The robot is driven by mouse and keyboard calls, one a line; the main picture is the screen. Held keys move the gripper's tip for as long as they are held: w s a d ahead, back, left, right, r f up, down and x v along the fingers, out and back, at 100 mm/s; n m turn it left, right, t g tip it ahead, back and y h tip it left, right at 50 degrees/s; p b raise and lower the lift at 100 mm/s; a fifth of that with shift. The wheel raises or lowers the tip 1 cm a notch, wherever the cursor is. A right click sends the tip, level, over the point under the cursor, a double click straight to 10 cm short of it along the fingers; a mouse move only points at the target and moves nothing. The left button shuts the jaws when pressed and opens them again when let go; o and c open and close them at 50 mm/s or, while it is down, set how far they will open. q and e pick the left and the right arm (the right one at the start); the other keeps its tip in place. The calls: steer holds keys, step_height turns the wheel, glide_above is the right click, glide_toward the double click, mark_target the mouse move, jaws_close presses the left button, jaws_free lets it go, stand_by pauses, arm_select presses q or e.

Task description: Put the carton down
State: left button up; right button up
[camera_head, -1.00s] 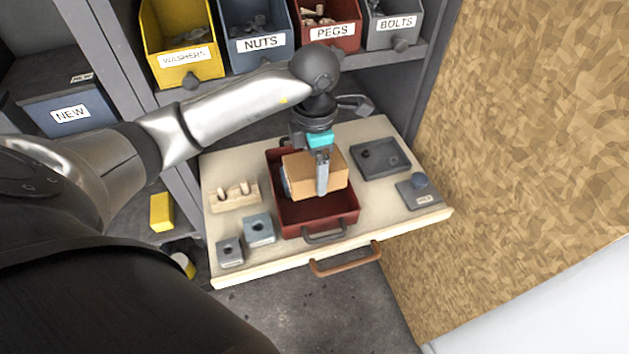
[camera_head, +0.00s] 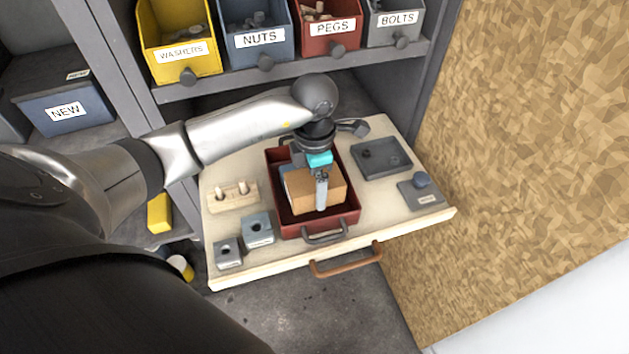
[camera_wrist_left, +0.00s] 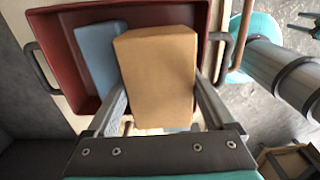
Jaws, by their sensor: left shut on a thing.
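The carton (camera_head: 309,196) is a tan cardboard box inside the dark red tray (camera_head: 349,217), seen from above in the head view. My left gripper (camera_head: 321,197) points down into the tray and is shut on the carton. In the left wrist view the carton (camera_wrist_left: 157,70) sits between the two fingers of my left gripper (camera_wrist_left: 160,105). A blue block (camera_wrist_left: 98,52) lies beside the carton in the tray. I cannot tell whether the carton's underside touches the tray floor. My right gripper is not in view.
The tray stands on a pulled-out wooden board (camera_head: 385,214) with a handle. Labelled bins (camera_head: 261,38) line the shelf behind.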

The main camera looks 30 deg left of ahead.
mark_target(314, 178)
arm_select(q)
steer(key=o, duration=1.4)
steer(key=shift+r, duration=0.15)
steer(key=shift+r+p, duration=0.25)
steer(key=shift+p, duration=0.15)
step_height(314, 178, up, 12)
steer(key=shift+r+p, duration=0.25)
steer(key=shift+p, duration=0.95)
